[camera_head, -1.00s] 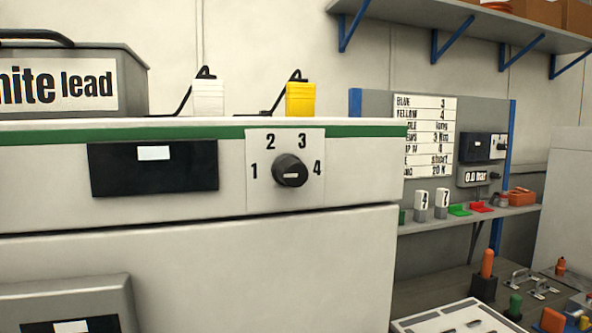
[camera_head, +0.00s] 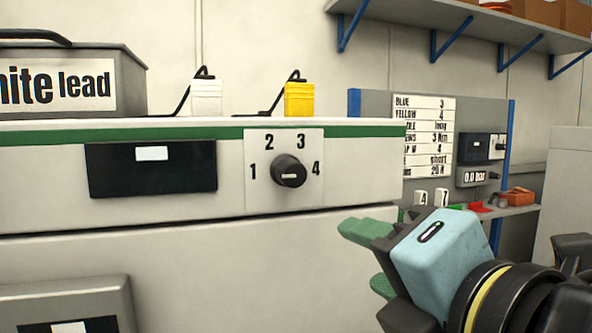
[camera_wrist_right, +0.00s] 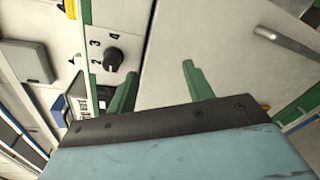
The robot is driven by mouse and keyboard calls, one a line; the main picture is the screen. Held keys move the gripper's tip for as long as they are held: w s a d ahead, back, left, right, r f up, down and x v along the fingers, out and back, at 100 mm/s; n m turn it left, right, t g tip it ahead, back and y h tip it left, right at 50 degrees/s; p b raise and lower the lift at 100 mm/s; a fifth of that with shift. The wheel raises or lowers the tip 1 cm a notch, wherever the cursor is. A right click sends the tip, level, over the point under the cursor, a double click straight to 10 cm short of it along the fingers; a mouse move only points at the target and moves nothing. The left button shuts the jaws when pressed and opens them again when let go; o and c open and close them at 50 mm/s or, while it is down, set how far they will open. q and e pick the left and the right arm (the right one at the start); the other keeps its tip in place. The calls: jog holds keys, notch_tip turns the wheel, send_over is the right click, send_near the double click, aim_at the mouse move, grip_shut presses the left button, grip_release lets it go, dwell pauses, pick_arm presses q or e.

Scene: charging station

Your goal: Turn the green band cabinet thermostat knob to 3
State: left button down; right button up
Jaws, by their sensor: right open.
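The green band cabinet (camera_head: 60,215) is off-white, with a green stripe along its top edge. Its black round thermostat knob (camera_head: 288,171) sits on a pale plate marked 1, 2, 3 and 4. A small whitish mark shows on the knob's face, but I cannot tell which number it points at. My right gripper (camera_head: 358,256) is open and empty, below and right of the knob, with green fingers apart. In the right wrist view the knob (camera_wrist_right: 113,59) is just beyond and left of the open fingers (camera_wrist_right: 158,72), not touched. My left gripper is not in view.
A dark display panel (camera_head: 151,168) is left of the knob. A grey "white lead" box (camera_head: 70,85), a white block (camera_head: 208,97) and a yellow block (camera_head: 299,98) stand on the cabinet top. A label board (camera_head: 425,130) stands behind right. Space before the knob is clear.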

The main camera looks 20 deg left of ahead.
aim_at(296, 172)
jog(key=s+a+r+n+t, duration=0.1)
jog(key=s+a+r+n, duration=0.1)
jog(key=s+r+n, duration=0.4)
jog(key=w+a+n+p, duration=0.1)
jog(key=w+a+p, duration=0.1)
jog(key=w+p, duration=0.2)
jog(key=w+a+n+p, duration=0.1)
jog(key=w+a+p, duration=0.2)
jog(key=p, duration=0.2)
jog(key=w+a+r+p, duration=0.1)
jog(key=w+a+p, duration=0.1)
jog(key=w+p, duration=0.2)
jog(key=shift+w+a+n+t, duration=0.2)
jog(key=shift+w+n+t, duration=0.1)
jog(key=shift+n+t, duration=0.1)
jog(key=c, duration=1)
